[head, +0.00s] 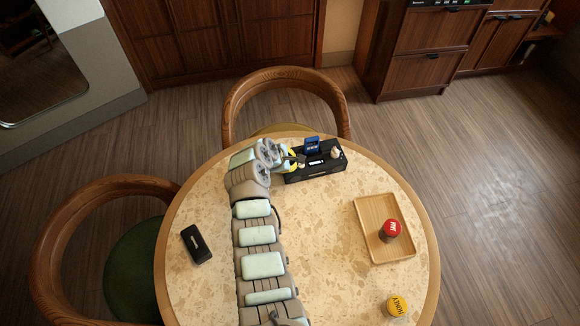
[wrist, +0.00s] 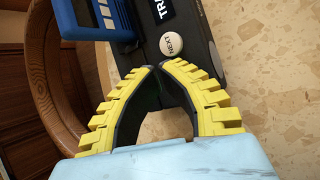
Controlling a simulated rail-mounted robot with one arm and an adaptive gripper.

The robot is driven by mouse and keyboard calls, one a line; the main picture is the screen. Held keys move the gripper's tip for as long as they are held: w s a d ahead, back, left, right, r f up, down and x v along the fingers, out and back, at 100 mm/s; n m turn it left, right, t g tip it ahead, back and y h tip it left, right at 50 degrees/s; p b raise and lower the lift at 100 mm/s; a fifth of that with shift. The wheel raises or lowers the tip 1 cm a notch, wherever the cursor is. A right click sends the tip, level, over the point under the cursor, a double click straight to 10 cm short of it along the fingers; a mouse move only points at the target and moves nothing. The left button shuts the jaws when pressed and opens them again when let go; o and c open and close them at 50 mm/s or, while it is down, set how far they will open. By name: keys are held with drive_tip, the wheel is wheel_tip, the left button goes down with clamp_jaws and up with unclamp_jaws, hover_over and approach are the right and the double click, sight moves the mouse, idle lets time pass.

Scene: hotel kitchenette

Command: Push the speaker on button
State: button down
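The speaker is a long black box (head: 318,172) at the far side of the round table. A blue part (head: 312,146) stands up from it, and a pale round knob (head: 336,153) is at its right end. In the wrist view the black speaker body (wrist: 203,50) carries a white round button marked NEXT (wrist: 171,45) and white lettering, partly cut off. The blue part (wrist: 95,18) is at the upper left. My gripper (wrist: 158,67) has its yellow fingertips together, just below the NEXT button in the picture. Whether they touch the speaker is unclear. The fingers hide part of the speaker, and I cannot make out an on button.
A wooden tray (head: 365,217) with a red-lidded jar (head: 391,230) is on the right. A yellow-lidded honey jar (head: 397,305) is near the front right. A small black object (head: 196,244) lies left of my arm. Chairs (head: 287,83) stand behind and left of the table.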

drive_tip(key=shift+r, duration=0.15)
drive_tip(key=shift+r+p, duration=0.45)
drive_tip(key=shift+p, duration=0.5)
wheel_tip(320, 180, up, 6)
drive_tip(key=p, duration=0.7)
drive_tip(key=shift+f, duration=0.1)
idle(0.4)
